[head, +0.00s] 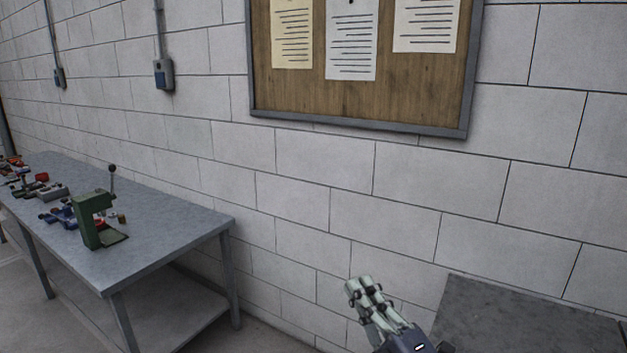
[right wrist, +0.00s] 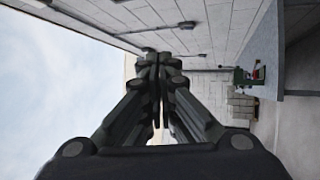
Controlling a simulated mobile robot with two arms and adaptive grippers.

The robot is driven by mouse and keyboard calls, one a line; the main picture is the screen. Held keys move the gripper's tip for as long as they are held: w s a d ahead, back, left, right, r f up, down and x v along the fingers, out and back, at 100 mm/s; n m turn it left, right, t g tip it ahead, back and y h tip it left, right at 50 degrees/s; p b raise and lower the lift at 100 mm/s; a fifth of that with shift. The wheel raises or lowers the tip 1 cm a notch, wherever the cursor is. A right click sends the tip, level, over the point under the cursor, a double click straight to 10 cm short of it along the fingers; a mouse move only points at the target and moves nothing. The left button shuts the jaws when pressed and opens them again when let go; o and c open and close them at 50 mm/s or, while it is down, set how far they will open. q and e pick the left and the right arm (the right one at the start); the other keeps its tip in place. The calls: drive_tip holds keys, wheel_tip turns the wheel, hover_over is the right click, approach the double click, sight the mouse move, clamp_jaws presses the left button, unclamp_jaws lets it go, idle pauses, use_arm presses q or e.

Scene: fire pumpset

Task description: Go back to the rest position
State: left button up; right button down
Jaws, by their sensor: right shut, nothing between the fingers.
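My right gripper (head: 366,291) is at the bottom of the head view, a little right of the middle, in front of the block wall. Its fingers point up and are together with nothing between them. In the right wrist view the gripper (right wrist: 158,62) also shows shut and empty, its fingertips meeting. My left gripper is in neither view.
A grey workbench (head: 176,223) stands at the left along the wall. It carries a green hand press (head: 91,221) and several small tools. A dark grey flat top (head: 500,318) is at the lower right, close to my right arm. A notice board (head: 362,104) hangs on the wall.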

drive_tip(key=s+d+f+m+g+h, duration=0.3)
drive_tip(key=d+f+m+h, duration=0.2)
drive_tip(key=f+m, duration=0.3)
drive_tip(key=s+d+f+m+g+h, duration=0.3)
drive_tip(key=d+f+m+h, duration=0.25)
drive_tip(key=f, duration=0.45)
drive_tip(key=s+d+f+m+g+y, duration=0.1)
drive_tip(key=s+f+m+g, duration=0.2)
drive_tip(key=s+f+g, duration=0.55)
drive_tip(key=s+d+f+m+g, duration=0.15)
drive_tip(key=s+f+m, duration=0.35)
drive_tip(key=s, duration=0.8)
wheel_tip(320, 180, down, 29)
drive_tip(key=s+a+n+g+b, duration=0.1)
drive_tip(key=s+n+g+b, duration=0.1)
drive_tip(key=s+d+f, duration=0.3)
drive_tip(key=s+f, duration=1.4)
drive_tip(key=shift+f+g+b, duration=0.15)
drive_tip(key=shift+g+b, duration=0.25)
